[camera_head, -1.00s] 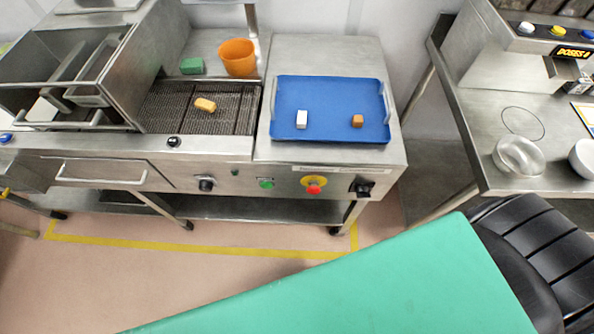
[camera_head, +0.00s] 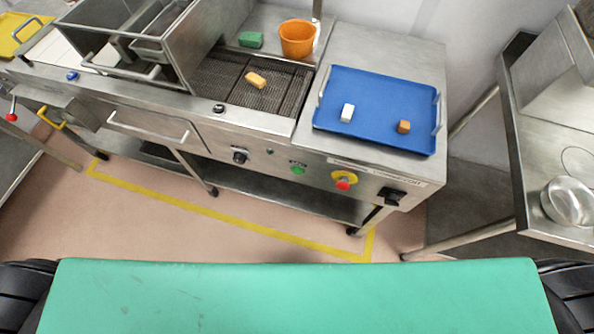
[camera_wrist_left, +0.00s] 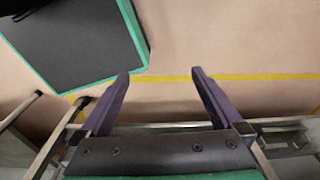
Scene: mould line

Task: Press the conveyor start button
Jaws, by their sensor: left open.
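A green button (camera_head: 298,169) sits on the steel front panel of the conveyor machine (camera_head: 270,148), with a small label above it. To its right on the same panel is a red mushroom button on a yellow plate (camera_head: 344,180). A black knob (camera_head: 240,155) is to its left. My left gripper (camera_wrist_left: 161,76) shows only in the left wrist view. Its two purple fingers are apart with nothing between them, over the floor. The green button is not clearly visible in that view. My right gripper is in neither view.
On the machine are a blue tray (camera_head: 374,141) with a white and a brown block, a mesh belt (camera_head: 222,86) with a yellow block, and an orange cup (camera_head: 298,38). A steel table (camera_head: 560,110) stands at right. Floor in front, inside the yellow line (camera_head: 230,217), is clear.

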